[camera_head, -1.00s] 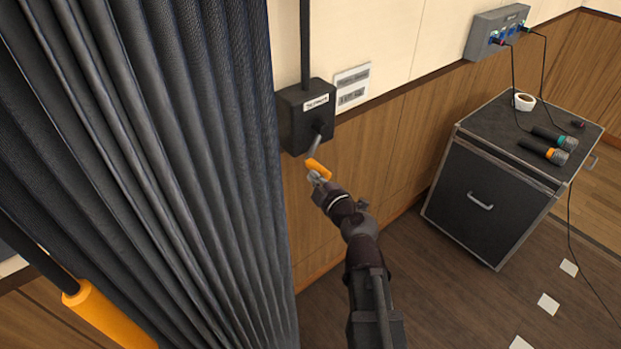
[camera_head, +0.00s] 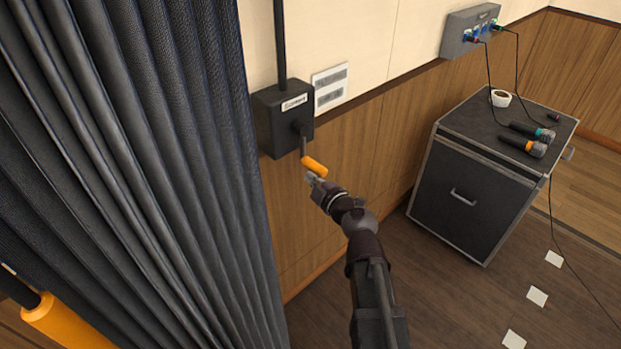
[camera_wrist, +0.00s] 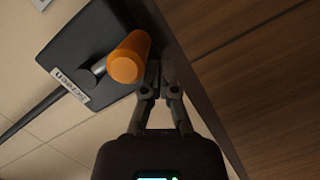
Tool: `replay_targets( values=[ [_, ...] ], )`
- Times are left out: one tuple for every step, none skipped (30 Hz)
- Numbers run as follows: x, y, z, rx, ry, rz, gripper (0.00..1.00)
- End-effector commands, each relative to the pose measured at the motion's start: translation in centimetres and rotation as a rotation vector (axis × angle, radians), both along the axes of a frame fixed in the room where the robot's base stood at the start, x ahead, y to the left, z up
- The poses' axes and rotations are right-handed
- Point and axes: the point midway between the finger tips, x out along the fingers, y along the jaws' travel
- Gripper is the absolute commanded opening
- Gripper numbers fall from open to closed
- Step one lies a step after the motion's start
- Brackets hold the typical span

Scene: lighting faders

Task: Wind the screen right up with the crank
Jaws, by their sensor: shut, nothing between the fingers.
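The crank has an orange handle (camera_head: 314,166) on a short grey arm (camera_head: 303,146), which comes out of a black wall box (camera_head: 283,117) with a white label. My gripper (camera_head: 313,180) is at the lower edge of the orange handle in the head view, its fingers together. In the wrist view the orange handle (camera_wrist: 130,57) points toward the camera. The shut fingertips (camera_wrist: 153,78) are just right of it, with nothing between them. Whether they touch the handle I cannot tell. The screen itself cannot be made out.
A dark pleated curtain (camera_head: 140,170) hangs close on the left, with an orange cylinder (camera_head: 65,322) at lower left. A black flight case (camera_head: 470,190) stands at right with microphones (camera_head: 525,145) and a tape roll (camera_head: 501,98). A grey socket box (camera_head: 470,30) is on the wall.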

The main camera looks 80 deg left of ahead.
Motion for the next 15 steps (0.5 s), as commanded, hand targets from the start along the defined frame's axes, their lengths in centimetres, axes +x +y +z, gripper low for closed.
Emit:
replay_targets(
  values=[
    [0.05, 0.02, 0.00, 0.000, 0.000, -0.001, 0.00],
    [0.05, 0.02, 0.00, 0.000, 0.000, -0.001, 0.00],
    [0.06, 0.03, 0.01, 0.000, 0.000, -0.001, 0.00],
    [0.07, 0.02, 0.00, 0.000, 0.000, -0.001, 0.00],
    [0.07, 0.02, 0.01, 0.000, 0.000, -0.001, 0.00],
    [0.07, 0.02, 0.01, 0.000, 0.000, -0.001, 0.00],
    [0.07, 0.02, 0.01, 0.000, 0.000, -0.001, 0.00],
    [0.07, 0.01, 0.01, 0.000, 0.000, -0.001, 0.00],
    [0.06, 0.00, 0.00, 0.000, 0.000, -0.001, 0.00],
    [0.05, -0.02, -0.01, 0.000, 0.000, -0.001, 0.00],
    [0.04, -0.05, -0.03, 0.000, 0.000, -0.001, 0.00],
    [-0.01, -0.12, -0.07, 0.000, 0.000, -0.002, 0.00],
    [-0.04, -0.19, -0.10, 0.000, 0.000, -0.002, 0.00],
    [-0.09, -0.27, -0.14, 0.000, 0.000, -0.002, 0.00],
    [-0.16, -0.41, -0.21, 0.000, -0.001, -0.003, 0.00]
  ],
)
